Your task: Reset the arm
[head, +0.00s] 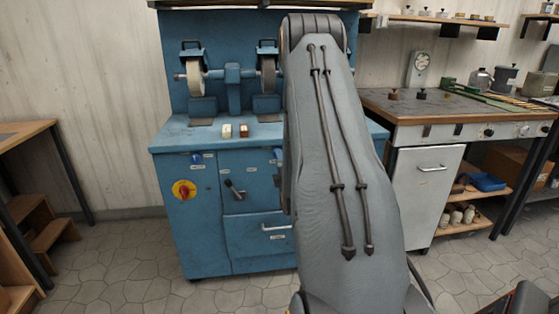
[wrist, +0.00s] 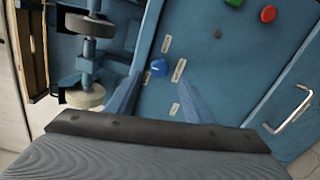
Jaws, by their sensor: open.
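My gripper (wrist: 160,82) shows in the wrist view with its two fingers apart and nothing between them. It faces the blue front of the grinding machine, and a blue knob (wrist: 158,67) appears between the fingertips. I cannot tell how far the fingertips are from the panel. In the head view my grey arm stands raised in front of the blue grinding machine (head: 185,235), and it hides my gripper and the machine's right part.
The machine carries grinding wheels (head: 195,79), a red-yellow switch (head: 184,189), a black lever (head: 234,189) and a drawer handle (head: 277,227). A workbench (head: 405,112) with tools stands right. A wooden table (head: 22,134) stands left.

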